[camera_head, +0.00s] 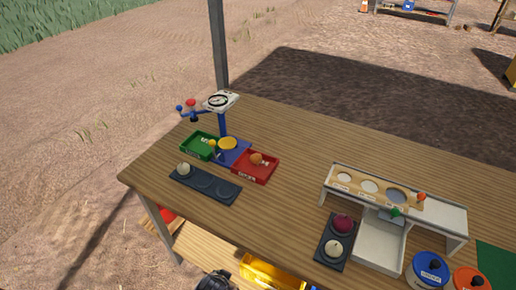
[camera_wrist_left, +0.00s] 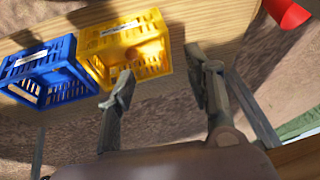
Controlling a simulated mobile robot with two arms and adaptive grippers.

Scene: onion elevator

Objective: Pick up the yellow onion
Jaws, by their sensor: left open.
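In the left wrist view, my left gripper (camera_wrist_left: 160,85) is open, its two fingers spread and empty, in front of a yellow crate (camera_wrist_left: 98,42). An orange-brown rounded shape (camera_wrist_left: 152,50) shows inside this crate; I cannot tell if it is the yellow onion. In the head view, the yellow crate (camera_head: 272,271) is below the table's front edge, with the dark gripper (camera_head: 213,281) beside it on the left. Pale onions sit on the left dark tray (camera_head: 184,169) and the front dark tray (camera_head: 334,249). My right gripper is not in view.
A blue crate (camera_wrist_left: 40,70) adjoins the yellow one. The wooden table (camera_head: 285,210) carries a scale (camera_head: 222,102), a green bin (camera_head: 199,145), a red bin (camera_head: 255,168), a sizing stand (camera_head: 375,190), a red onion (camera_head: 343,223) and a blue-lidded jar (camera_head: 431,267).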

